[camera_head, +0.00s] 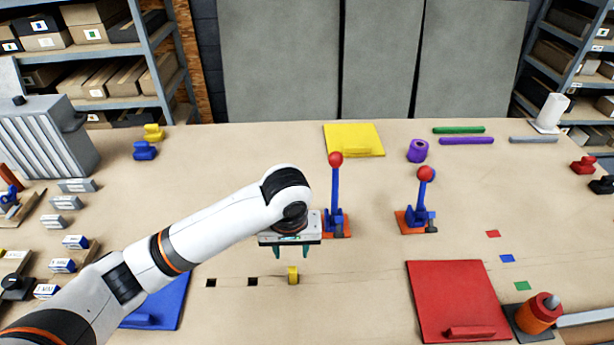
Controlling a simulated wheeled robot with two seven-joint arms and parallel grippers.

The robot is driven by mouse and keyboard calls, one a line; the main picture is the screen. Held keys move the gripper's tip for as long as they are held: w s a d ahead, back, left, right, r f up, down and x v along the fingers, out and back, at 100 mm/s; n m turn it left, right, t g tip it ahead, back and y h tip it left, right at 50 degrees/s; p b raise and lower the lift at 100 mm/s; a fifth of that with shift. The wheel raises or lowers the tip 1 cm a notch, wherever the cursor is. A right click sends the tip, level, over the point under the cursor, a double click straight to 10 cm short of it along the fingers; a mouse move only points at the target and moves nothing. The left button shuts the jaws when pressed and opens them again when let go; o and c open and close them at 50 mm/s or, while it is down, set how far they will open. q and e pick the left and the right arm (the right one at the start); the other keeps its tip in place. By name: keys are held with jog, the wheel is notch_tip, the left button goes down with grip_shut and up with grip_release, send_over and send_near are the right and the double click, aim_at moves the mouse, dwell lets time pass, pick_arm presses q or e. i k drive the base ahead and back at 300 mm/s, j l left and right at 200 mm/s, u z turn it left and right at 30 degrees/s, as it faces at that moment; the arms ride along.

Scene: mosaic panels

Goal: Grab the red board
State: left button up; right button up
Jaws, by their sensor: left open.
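The red board (455,290) lies flat on the table at the lower right, with a raised red handle (469,332) along its near edge. My left gripper (293,253) is open and points down above the middle of the table, left of the red board and well apart from it. A small yellow piece (293,275) stands on the table just below its fingers, and I see nothing between them. My right gripper does not show.
A blue board (165,305) lies partly under my left arm, and a yellow board (350,135) lies at the back. Two red-knobbed levers (336,200) (420,205) stand mid-table. An orange cylindrical device (538,315) sits right of the red board.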

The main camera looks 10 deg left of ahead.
aim_at(455, 301)
jog(key=k, duration=1.5)
